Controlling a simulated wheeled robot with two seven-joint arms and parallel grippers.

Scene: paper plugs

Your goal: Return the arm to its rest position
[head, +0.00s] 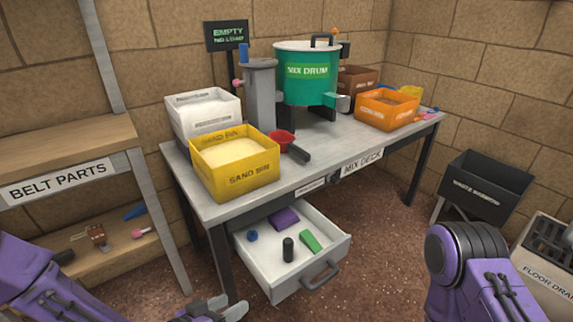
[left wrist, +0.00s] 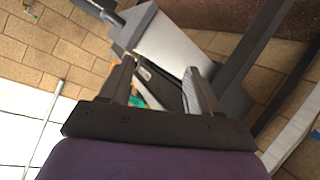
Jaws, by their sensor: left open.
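My left arm (head: 45,280) comes in from the lower left in the head view. My left gripper (head: 217,308) is low at the bottom edge, in front of the table's left legs and left of the open drawer (head: 318,280). In the left wrist view its two fingers (left wrist: 158,88) stand apart, with no object held between them. Beyond the fingers are grey table parts and a small green patch, too unclear to name. My right arm (head: 480,270) shows at the lower right; its gripper is out of view.
The mix deck table (head: 330,165) carries a yellow sand bin (head: 245,178), a white bin (head: 205,118), a green mix drum (head: 305,85), an orange bin (head: 385,115) and a red scoop (head: 281,140). The drawer holds several small items. A belt parts shelf (head: 60,180) stands left.

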